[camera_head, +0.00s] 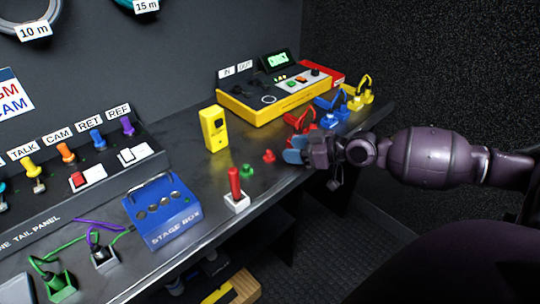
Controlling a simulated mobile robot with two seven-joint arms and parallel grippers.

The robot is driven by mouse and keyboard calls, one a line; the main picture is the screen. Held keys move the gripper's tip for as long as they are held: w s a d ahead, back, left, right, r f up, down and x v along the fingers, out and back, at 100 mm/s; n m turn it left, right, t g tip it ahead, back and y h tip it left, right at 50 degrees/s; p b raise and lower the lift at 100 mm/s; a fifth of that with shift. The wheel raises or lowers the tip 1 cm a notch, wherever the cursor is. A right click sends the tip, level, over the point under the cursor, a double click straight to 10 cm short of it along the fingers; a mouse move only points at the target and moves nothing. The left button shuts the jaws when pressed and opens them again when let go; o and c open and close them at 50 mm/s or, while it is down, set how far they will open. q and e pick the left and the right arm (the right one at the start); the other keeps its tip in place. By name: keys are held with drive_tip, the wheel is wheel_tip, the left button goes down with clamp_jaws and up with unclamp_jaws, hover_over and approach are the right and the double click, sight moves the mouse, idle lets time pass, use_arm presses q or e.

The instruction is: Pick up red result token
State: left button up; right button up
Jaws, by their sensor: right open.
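A small red token (268,156) stands on the dark desk near its front edge, with a small green token (247,170) to its left. My right gripper (294,152) comes in from the right, just to the right of the red token and apart from it. Its blue-padded fingertips point left toward the token. The gripper is open, with nothing visible between its fingers, though the gap is small in this view. My left gripper is not in view.
A red lever on a white base (236,203) and a blue stage box (163,212) stand to the left. A yellow device (214,130) stands behind the tokens. A yellow console (265,107) and red, blue and yellow cabled connectors (330,117) lie beyond.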

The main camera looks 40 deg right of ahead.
sight(270, 151)
drive_tip(key=shift+f+b+x, duration=0.15)
drive_tip(key=shift+f+x, duration=0.05)
drive_tip(key=shift+x, duration=1.1)
drive_tip(key=shift+f+b+x, duration=0.15)
drive_tip(key=shift+f+x, duration=0.05)
drive_tip(key=shift+x, duration=1.1)
drive_tip(key=shift+w+a+f, duration=0.15)
drive_tip(key=shift+w+a, duration=0.05)
drive_tip(key=shift+w, duration=0.3)
clamp_jaws()
